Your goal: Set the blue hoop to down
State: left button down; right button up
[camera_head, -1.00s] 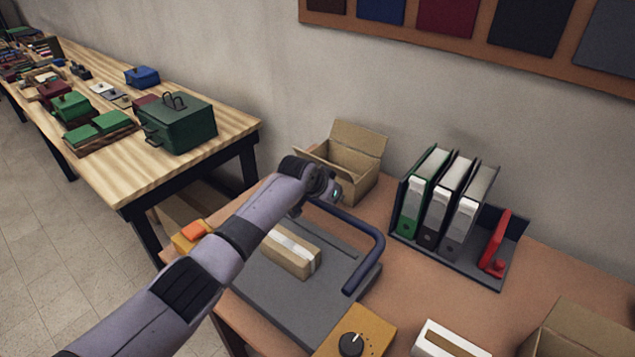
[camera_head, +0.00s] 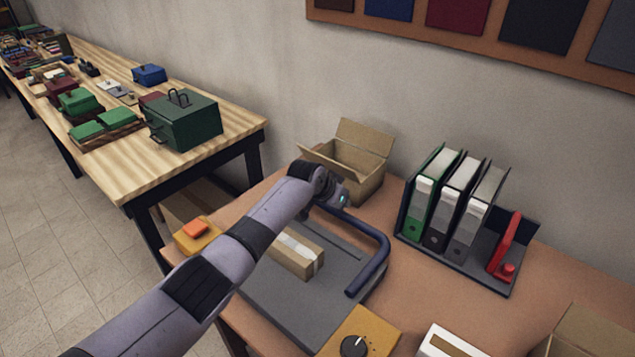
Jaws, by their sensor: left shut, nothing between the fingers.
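The blue hoop (camera_head: 384,240) is a dark blue bent bar at the right and far side of a grey plate (camera_head: 300,318) on the brown table. One end of the hoop shows near the plate's right edge. Its far left part runs behind my left gripper (camera_head: 340,201). The gripper is shut and empty, at the far left part of the hoop. I cannot tell whether it touches the hoop. My left arm hides part of the plate. My right gripper is not in view.
A taped brown parcel (camera_head: 297,255) lies on the plate beside my arm. An open cardboard box (camera_head: 365,180) stands behind my gripper. Binders in a rack (camera_head: 440,250) stand to the right. A yellow dial box (camera_head: 378,327) is in front, and an orange-button box (camera_head: 197,236) is left.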

pick_arm(q)
jog(key=r+p, duration=0.4)
jog(key=shift+w+d+r, duration=0.2)
jog(key=shift+w+r, duration=0.05)
jog(key=shift+r, duration=0.1)
jog(key=shift+a, duration=0.1)
jog(key=b+v, duration=0.1)
jog(key=v, duration=0.8)
jog(key=shift+r, duration=0.3)
